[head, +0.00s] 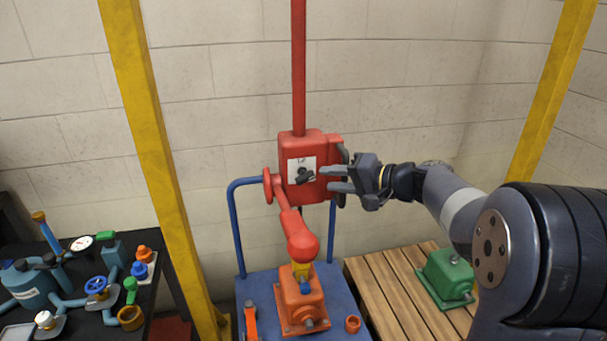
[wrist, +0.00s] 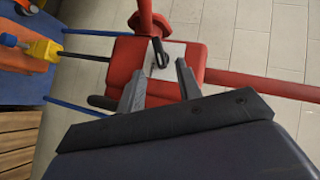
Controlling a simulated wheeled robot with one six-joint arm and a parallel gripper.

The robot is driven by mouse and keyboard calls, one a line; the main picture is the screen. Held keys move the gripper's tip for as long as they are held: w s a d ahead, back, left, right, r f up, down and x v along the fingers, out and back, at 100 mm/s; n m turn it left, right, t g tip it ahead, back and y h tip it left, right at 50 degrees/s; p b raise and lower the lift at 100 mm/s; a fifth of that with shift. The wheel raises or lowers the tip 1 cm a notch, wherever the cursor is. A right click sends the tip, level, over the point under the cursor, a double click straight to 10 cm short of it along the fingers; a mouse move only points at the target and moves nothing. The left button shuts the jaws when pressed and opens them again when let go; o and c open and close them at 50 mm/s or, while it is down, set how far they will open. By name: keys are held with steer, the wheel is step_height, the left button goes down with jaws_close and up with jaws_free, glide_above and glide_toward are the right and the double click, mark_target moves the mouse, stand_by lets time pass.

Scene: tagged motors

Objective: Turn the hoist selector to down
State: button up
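The red hoist box (head: 316,140) hangs on a red vertical pole in the head view, with a white plate on its front face. The black selector knob (head: 305,175) sits on this plate. In the wrist view the knob (wrist: 160,53) is a dark lever on the plate, just ahead of the fingertips and between their lines. My gripper (head: 327,178) is at the right of the knob, its two fingers apart and empty; it also shows in the wrist view (wrist: 160,70). I cannot tell whether a finger touches the box. The plate's marking is too small to read.
Below the box hangs a red hook (head: 301,238) above an orange motor (head: 301,302) on a blue cart (head: 258,287). A green motor (head: 446,277) sits on a wooden pallet (head: 385,292) at right. Yellow posts (head: 150,120) stand on both sides. A black table (head: 95,315) with fittings is at left.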

mark_target(310, 179)
steer(key=p+x, duration=0.1)
steer(key=x, duration=0.7)
steer(key=shift+w+a+f+p, duration=0.1)
steer(key=shift+a+p, duration=0.1)
steer(key=shift+p, duration=0.15)
steer(key=shift+c, duration=0.5)
jaws_close()
